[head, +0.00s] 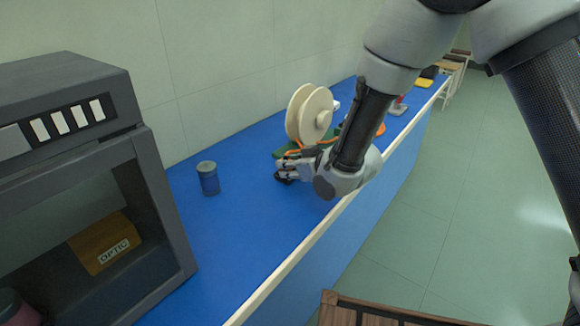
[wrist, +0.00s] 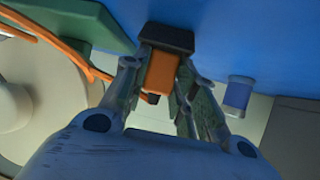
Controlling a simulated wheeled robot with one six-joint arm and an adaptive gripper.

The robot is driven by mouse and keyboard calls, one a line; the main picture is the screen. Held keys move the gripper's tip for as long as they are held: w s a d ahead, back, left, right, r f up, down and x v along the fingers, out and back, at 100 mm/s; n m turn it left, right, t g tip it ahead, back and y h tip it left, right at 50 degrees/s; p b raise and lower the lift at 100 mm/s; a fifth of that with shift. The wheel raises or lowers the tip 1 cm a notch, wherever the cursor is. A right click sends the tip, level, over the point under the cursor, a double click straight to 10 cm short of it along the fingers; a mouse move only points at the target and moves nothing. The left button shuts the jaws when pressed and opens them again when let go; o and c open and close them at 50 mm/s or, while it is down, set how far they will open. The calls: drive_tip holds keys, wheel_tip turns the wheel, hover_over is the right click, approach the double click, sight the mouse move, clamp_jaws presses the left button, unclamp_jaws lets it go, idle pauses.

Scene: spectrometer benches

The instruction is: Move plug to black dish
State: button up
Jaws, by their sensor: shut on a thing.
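My gripper (head: 283,171) is low over the blue bench, pointing left in the head view. In the wrist view my gripper (wrist: 160,75) is shut on an orange block, which I take as the plug (wrist: 160,72). The plug is hidden behind the fingers in the head view. A black, low shape (wrist: 167,38) meets the plug's far end, and it also shows under my fingertips in the head view (head: 284,179). It may be the black dish; I cannot tell whether the plug rests on it.
A blue jar (head: 208,178) stands left of my gripper. A cream spool (head: 310,114) and an orange cable (head: 300,151) on a green base (head: 284,152) are behind it. A dark cabinet (head: 80,170) holds an "OPTIC" box (head: 105,243). The bench's front left is clear.

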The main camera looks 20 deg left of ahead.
drive_tip(key=shift+s+d+f, duration=0.1)
drive_tip(key=shift+d+f, duration=0.2)
drive_tip(key=shift+d, duration=0.1)
drive_tip(key=shift+r, duration=0.7)
drive_tip(key=shift+a+r, duration=0.1)
drive_tip(key=shift+a, duration=0.05)
drive_tip(key=shift+a+r, duration=0.1)
drive_tip(key=shift+a, duration=0.15)
idle(0.3)
drive_tip(key=shift+d+f, duration=0.1)
drive_tip(key=shift+f, duration=0.75)
drive_tip(key=shift+r, duration=0.2)
idle(0.3)
drive_tip(key=shift+r, duration=0.6)
idle(0.4)
drive_tip(key=shift+f, duration=0.8)
